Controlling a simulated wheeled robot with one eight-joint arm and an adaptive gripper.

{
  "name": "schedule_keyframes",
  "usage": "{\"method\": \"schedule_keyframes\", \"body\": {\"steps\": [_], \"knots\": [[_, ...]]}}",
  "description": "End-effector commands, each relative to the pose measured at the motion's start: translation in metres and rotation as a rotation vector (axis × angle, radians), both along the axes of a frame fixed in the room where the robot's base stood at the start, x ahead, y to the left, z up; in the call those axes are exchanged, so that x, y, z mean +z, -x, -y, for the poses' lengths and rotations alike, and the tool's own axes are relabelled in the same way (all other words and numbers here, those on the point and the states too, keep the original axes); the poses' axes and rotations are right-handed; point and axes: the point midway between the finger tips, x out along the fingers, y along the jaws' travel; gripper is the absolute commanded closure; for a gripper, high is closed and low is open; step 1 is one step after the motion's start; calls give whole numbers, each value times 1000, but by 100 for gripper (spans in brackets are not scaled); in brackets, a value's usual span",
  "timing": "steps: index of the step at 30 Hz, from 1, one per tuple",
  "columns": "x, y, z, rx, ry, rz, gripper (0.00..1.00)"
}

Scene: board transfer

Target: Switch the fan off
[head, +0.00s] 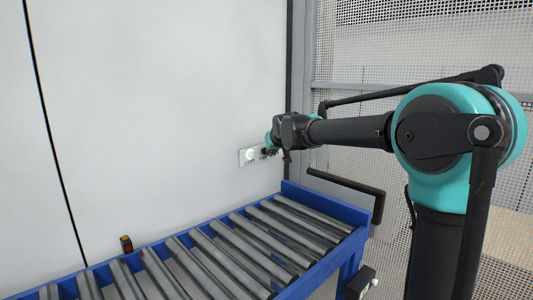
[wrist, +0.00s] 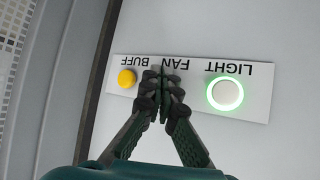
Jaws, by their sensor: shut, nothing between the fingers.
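A white switch panel (head: 247,157) is on the pale wall, left of my gripper in the head view. In the wrist view the panel (wrist: 195,103) shows upside down with the labels LIGHT, FAN and BUFF. The white LIGHT button (wrist: 227,94) has a glowing green ring. The yellow BUFF button (wrist: 127,79) has no glowing ring. My gripper (wrist: 163,84) is shut and empty, with its fingertips over the middle of the panel at the FAN label (wrist: 177,63). The fan button is hidden behind the fingers. I cannot tell whether the fingertips touch it.
A blue roller conveyor (head: 335,217) runs along the wall below the panel. A dark post (head: 289,70) and mesh fencing (head: 420,60) stand to the right. The wall left of the panel is bare.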

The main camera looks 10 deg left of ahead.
Motion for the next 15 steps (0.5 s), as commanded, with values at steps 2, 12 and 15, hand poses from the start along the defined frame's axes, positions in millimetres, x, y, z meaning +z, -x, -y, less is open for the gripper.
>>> {"method": "schedule_keyframes", "body": {"steps": [2, 12, 15], "knots": [[0, 5, 7, -2, -1, 0, 100], [0, 24, 31, -1, 0, 0, 100], [0, 29, 37, -1, 0, 0, 100]]}}
